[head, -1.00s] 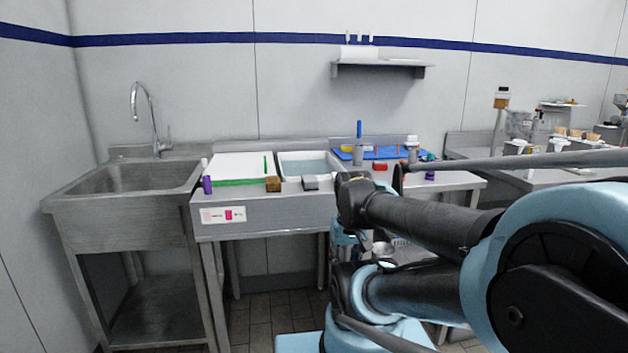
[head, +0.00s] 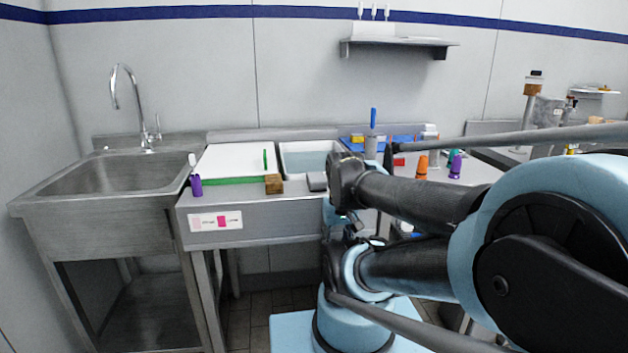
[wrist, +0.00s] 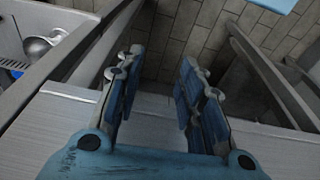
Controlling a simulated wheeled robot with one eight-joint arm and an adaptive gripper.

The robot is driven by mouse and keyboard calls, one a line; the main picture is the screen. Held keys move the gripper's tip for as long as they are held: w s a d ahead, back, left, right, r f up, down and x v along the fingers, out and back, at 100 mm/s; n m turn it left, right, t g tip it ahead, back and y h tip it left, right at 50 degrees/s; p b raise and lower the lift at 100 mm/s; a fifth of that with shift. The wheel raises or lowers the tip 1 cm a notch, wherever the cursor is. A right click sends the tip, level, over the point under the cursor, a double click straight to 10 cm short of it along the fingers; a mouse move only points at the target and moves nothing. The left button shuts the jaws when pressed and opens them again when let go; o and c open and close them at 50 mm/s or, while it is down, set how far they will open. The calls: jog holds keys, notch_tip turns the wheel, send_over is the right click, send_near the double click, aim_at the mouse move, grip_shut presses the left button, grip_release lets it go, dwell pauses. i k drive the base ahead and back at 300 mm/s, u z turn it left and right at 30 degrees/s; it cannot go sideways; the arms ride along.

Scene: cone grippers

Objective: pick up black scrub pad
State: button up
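A small dark grey block (head: 317,181), which may be the black scrub pad, sits on the steel table's front edge, just before the white basin, in the head view. It is close left of my arm in the picture. In the wrist view my gripper (wrist: 160,60) is open, its two blue-padded fingers apart with nothing between them. Tiled floor and a steel edge show beyond them. The pad does not show in the wrist view. The gripper's fingers cannot be made out in the head view.
A brown block (head: 274,184) and a purple cone (head: 196,186) stand left on the table by a white board (head: 235,160). An orange cone (head: 422,168) and a purple cone (head: 455,166) stand right. A sink (head: 120,178) is at far left.

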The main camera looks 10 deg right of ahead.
aim_at(273, 183)
jog(key=u, duration=0.05)
jog(key=k, duration=1.55)
jog(key=z, duration=0.5)
jog(key=i, duration=1)
